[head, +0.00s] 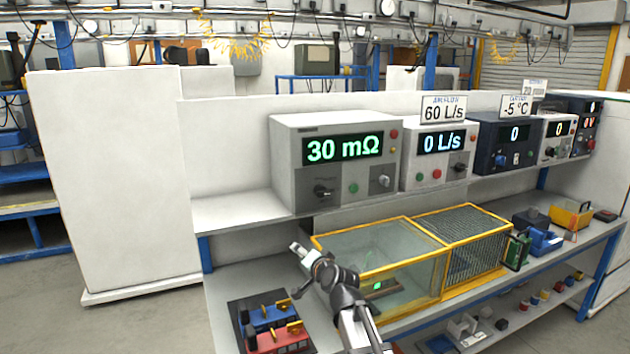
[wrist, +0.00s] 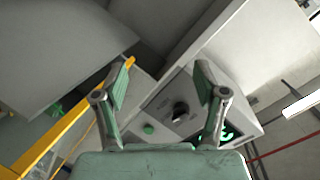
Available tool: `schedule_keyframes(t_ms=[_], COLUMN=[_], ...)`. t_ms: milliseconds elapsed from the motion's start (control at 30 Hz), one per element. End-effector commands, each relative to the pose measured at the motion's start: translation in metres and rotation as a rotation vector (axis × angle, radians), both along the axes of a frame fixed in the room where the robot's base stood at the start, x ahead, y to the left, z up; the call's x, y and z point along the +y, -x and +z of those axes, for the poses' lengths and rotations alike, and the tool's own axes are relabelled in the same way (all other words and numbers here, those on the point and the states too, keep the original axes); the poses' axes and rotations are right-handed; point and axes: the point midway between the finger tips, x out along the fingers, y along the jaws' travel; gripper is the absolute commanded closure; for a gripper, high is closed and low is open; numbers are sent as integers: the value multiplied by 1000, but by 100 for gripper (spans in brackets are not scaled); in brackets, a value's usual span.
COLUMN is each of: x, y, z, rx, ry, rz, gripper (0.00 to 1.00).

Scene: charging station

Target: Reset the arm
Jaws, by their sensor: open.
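My gripper (head: 303,252) is raised in front of the lower bench, left of the yellow-framed glass case (head: 408,218) and below the upper shelf. In the wrist view my gripper (wrist: 161,74) is open, its two green-padded fingers spread apart with nothing held between them. Beyond the fingers is the grey meter (wrist: 163,96) with a black knob and a green button; its readout is partly hidden by the right finger. In the head view this meter (head: 292,160) stands on the shelf and reads 30 mΩ.
A tray (head: 240,322) with a blue and a red block is at the lower left of the bench. More instruments (head: 503,160) line the shelf to the right. A tall white cabinet (head: 115,180) stands at left. Small bins (head: 545,242) sit at the bench's right.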

Motion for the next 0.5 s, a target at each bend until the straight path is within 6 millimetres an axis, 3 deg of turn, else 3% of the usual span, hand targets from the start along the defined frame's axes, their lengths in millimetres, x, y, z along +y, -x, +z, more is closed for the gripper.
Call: schedule_keyframes(t_ms=[167,267,500], x=[-26,-48,-108], y=[27,54,139], z=[-81,-140,-261], rx=[136,247,536], ry=[157,276,530], rz=[38,74,182], gripper=[28,28,28])
